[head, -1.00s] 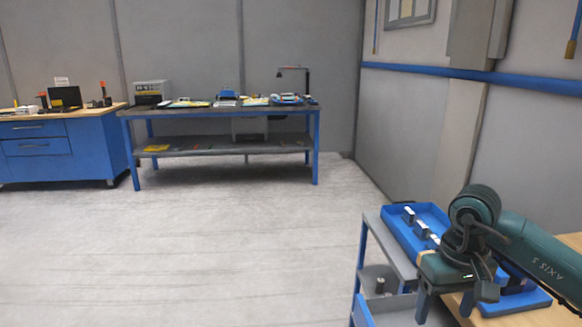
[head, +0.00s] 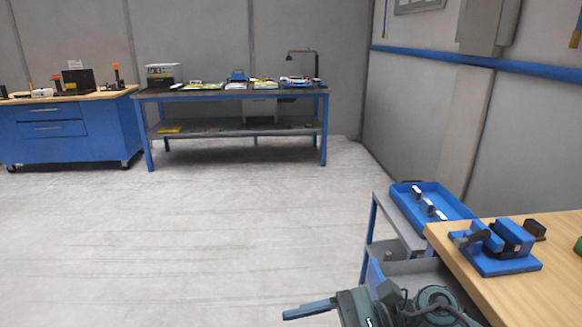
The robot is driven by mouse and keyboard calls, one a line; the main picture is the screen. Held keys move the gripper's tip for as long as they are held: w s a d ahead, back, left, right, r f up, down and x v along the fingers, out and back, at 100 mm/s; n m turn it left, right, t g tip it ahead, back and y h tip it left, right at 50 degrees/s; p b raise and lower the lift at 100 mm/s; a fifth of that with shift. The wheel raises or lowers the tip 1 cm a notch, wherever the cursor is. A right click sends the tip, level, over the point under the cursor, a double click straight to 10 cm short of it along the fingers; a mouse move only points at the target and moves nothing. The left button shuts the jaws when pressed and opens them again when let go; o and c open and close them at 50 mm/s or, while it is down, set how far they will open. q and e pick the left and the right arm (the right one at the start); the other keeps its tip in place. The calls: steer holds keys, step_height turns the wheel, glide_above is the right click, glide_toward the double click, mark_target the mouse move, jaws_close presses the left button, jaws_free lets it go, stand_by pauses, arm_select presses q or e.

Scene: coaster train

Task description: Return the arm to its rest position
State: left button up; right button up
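My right arm shows at the bottom edge of the head view, low in front of the wooden table (head: 545,290). Its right gripper (head: 312,308) points left over the floor, clear of the table and the cart. A blue-grey finger shows nearly edge-on, so I cannot tell whether the gripper is open or shut. I see nothing held in it. My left gripper is not in view.
A blue fixture (head: 495,262) with a grey clamp sits on the wooden table. Behind it, a grey cart carries a blue tray (head: 462,208) with several small pieces. A dark workbench (head: 235,94) and blue cabinet (head: 95,135) stand far back. The floor between is clear.

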steer(key=w+d+f+m+t+h+p, duration=0.1)
steer(key=w+d+m+t+h, duration=0.15)
steer(key=m+t, duration=1.1)
steer(key=w+d+m+t+h+p, duration=0.1)
steer(key=w+d+m+t, duration=0.3)
steer(key=m, duration=1.9)
steer(key=s+d+f+m+g+h+p, duration=0.1)
steer(key=s+f+m+h, duration=0.3)
steer(key=f+m, duration=0.5)
steer(key=s+d+f+m+g+h, duration=0.3)
steer(key=s+d+f+m+h, duration=0.1)
steer(key=s+f+m, duration=0.5)
steer(key=shift+s+d+f+m+g+h+p, duration=0.2)
steer(key=shift+m+g+h+p, duration=0.3)
steer(key=shift+m, duration=0.65)
